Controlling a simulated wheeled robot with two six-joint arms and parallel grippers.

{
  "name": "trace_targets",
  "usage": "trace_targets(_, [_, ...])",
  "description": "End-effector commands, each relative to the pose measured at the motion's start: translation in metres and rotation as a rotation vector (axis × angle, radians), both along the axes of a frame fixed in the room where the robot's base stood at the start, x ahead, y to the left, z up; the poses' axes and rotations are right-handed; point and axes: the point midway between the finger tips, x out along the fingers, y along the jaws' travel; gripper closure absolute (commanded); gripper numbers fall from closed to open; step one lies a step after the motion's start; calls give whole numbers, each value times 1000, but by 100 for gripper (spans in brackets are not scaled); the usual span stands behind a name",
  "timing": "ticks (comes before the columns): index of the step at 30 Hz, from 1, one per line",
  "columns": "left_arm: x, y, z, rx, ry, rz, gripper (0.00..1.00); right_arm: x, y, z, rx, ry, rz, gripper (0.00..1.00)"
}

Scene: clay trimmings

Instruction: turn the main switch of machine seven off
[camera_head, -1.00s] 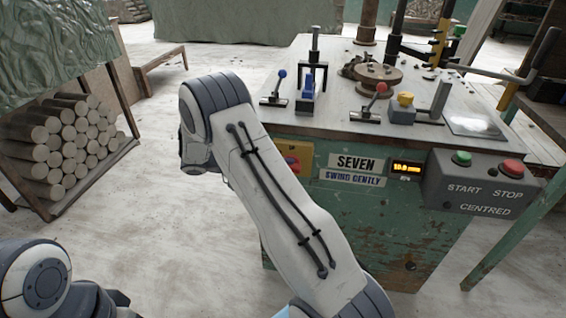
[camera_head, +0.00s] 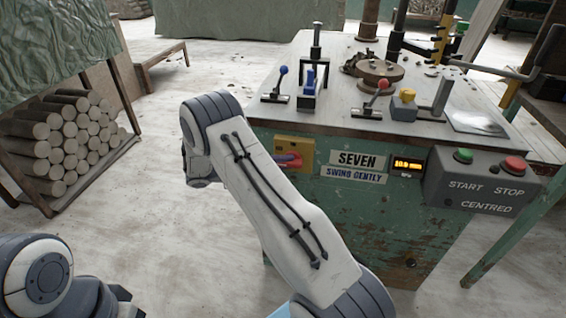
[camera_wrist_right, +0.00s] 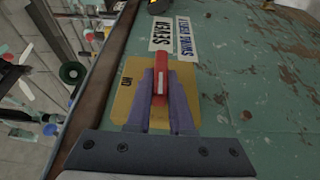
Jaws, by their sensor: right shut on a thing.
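Machine seven's main switch is a red handle on a yellow plate (camera_head: 279,142) at the machine's left front, beside the SEVEN sign (camera_head: 358,159). In the right wrist view the red handle (camera_wrist_right: 160,65) lies between the two purple fingers of my right gripper (camera_wrist_right: 161,95), which is shut on it. The handle lies roughly level, its end toward the SEVEN sign. The yellow plate (camera_wrist_right: 122,104) has an ON mark on its upper edge, and the handle does not point at it. My right forearm covers part of the gripper in the head view.
The green machine (camera_head: 400,240) carries levers and a blue clamp on top. A START/STOP box (camera_head: 480,185) juts out at its right front, beside a small lit display (camera_head: 407,166). A rack of clay rolls (camera_head: 60,140) stands at the left. Pale floor between is clear.

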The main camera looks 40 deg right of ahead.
Motion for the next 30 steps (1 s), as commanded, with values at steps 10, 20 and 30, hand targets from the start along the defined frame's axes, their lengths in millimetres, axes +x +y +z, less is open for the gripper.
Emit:
trace_targets(10, [0,0,0,0,0,0,50,0,0,0,1,2,0,50])
trace_targets(20, [0,0,4,0,0,0,50,13,25,0,0,1,3,50])
trace_targets(30, [0,0,9,0,0,0,50,41,81,-2,0,1,2,50])
